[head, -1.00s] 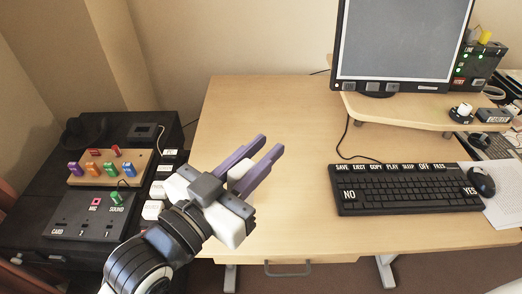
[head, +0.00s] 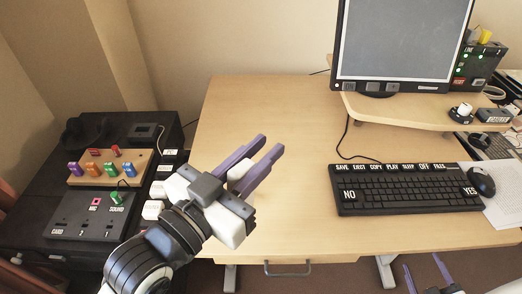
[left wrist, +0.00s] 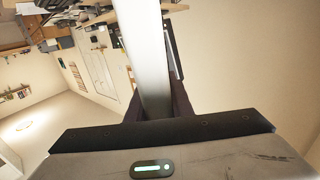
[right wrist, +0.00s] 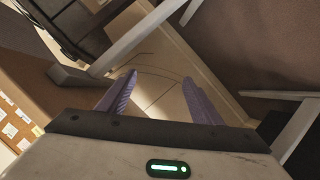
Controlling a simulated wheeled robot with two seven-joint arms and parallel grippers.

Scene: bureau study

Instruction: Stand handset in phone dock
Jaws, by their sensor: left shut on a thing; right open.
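My left gripper (head: 256,160) is above the left part of the desk, shut on a white handset (head: 240,170). Only a small pale part of the handset shows between the purple fingers in the head view. In the left wrist view the handset (left wrist: 150,60) is a long pale bar rising between the fingers. My right gripper (head: 425,270) is open and empty, low at the bottom right of the head view, in front of the desk. Its spread fingers also show in the right wrist view (right wrist: 160,95). I cannot tell for sure which thing is the phone dock.
The desk (head: 270,120) is bare at its left and middle. A keyboard (head: 405,190), mouse (head: 481,181) and monitor (head: 400,45) on a riser (head: 415,113) fill the right. A black side cabinet at left bears a peg board (head: 110,167), a switch panel (head: 88,215) and a flat dark unit (head: 143,130).

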